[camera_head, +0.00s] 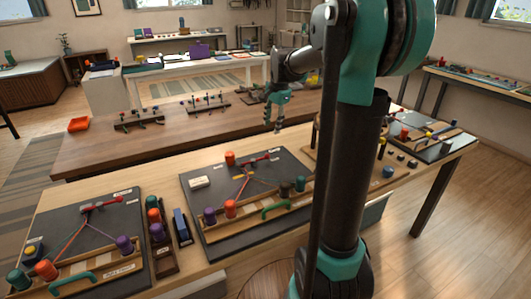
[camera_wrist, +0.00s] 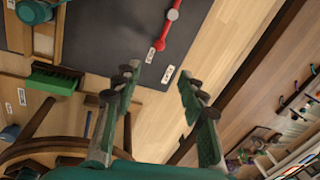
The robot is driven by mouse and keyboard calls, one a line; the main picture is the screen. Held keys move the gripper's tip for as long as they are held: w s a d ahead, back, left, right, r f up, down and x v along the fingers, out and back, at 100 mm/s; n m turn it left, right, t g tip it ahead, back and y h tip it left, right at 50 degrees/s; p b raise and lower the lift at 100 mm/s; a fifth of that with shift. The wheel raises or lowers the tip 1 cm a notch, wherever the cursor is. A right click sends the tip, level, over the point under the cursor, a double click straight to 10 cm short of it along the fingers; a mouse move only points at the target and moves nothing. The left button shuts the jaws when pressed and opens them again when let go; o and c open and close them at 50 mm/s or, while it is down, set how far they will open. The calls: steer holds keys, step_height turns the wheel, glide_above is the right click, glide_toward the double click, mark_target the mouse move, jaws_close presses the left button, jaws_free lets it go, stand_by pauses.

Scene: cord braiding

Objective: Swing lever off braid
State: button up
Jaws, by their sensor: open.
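My gripper (camera_head: 274,120) hangs above the tables in the head view, beyond the middle braiding board. In the wrist view my gripper (camera_wrist: 158,88) is open, with nothing between its fingers. A red lever (camera_wrist: 175,32) with a grey round part lies on a dark board (camera_wrist: 105,22), ahead of the fingertips and apart from them. In the head view, the middle board (camera_head: 205,180) has a red lever (camera_head: 260,160) at its back, near converging cords. The left board (camera_head: 60,220) has a similar red lever (camera_head: 100,206). I cannot tell which lever the wrist view shows.
Colored spools, including an orange one (camera_head: 230,208), stand along the front of the boards. A wooden tray (camera_head: 164,262) with spools and a blue brush-like piece (camera_head: 181,227) lies between boards. A green brush-like piece (camera_wrist: 55,80) is left of my fingers. A brown table (camera_head: 110,155) stands behind.

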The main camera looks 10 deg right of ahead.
mark_target(255, 161)
steer(key=f, duration=0.5)
steer(key=w+a+f, duration=0.1)
steer(key=f, duration=0.3)
steer(key=w+f, duration=0.1)
steer(key=f, duration=0.4)
steer(key=shift+w+a+f, duration=0.2)
steer(key=shift+f, duration=0.15)
steer(key=shift+c, duration=0.6)
jaws_close()
